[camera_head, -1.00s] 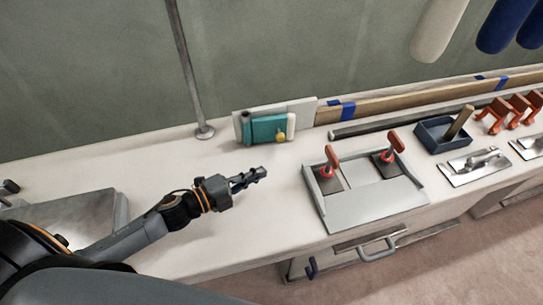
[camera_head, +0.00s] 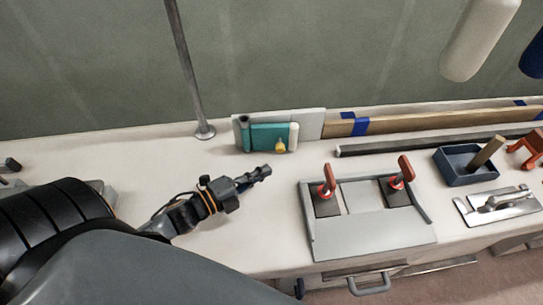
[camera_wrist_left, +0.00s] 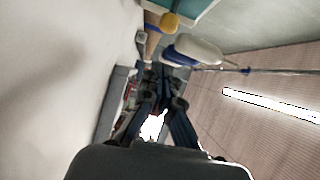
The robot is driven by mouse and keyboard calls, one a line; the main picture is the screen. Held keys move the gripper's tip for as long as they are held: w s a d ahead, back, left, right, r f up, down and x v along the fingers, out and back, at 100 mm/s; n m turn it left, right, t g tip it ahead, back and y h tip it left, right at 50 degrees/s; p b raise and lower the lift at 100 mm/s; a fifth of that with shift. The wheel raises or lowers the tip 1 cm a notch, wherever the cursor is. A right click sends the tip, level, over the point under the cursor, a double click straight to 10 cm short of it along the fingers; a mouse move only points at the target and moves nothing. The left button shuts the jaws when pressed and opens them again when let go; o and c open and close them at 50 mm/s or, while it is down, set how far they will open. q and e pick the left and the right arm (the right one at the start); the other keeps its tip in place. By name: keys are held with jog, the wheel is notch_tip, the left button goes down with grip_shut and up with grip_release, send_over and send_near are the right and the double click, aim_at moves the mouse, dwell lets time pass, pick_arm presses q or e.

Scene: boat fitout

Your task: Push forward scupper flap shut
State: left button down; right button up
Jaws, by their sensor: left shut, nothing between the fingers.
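A teal flap-like panel (camera_head: 262,138) with a yellow knob (camera_head: 280,147) stands in front of a pale upright plate (camera_head: 308,124) at the back of the white bench. I take it for the scupper flap; I cannot tell how far open it is. My left gripper (camera_head: 264,171) is shut and empty, just in front of and below the panel, apart from it. In the left wrist view the shut fingers (camera_wrist_left: 158,84) show in the middle, with part of the teal panel (camera_wrist_left: 197,12) and the yellow knob (camera_wrist_left: 169,22) at the top. My right gripper is not in view.
A thin metal post (camera_head: 186,70) rises left of the panel. A grey tray-like unit with two red handles (camera_head: 375,229) sits to the right. Beyond it are a dark blue box (camera_head: 453,171) and a trowel-like tool (camera_head: 497,206). The bench between gripper and post is clear.

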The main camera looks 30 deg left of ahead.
aim_at(279, 150)
pick_arm(q)
jog(key=w, duration=0.4)
jog(key=shift+w+d+f, duration=0.1)
jog(key=shift+w, duration=0.1)
jog(key=shift+w+f, duration=0.1)
jog(key=shift+w, duration=0.25)
jog(key=shift+w+a, duration=0.3)
jog(key=shift+w, duration=0.05)
jog(key=shift+w+a, duration=0.1)
jog(key=shift+w, duration=0.75)
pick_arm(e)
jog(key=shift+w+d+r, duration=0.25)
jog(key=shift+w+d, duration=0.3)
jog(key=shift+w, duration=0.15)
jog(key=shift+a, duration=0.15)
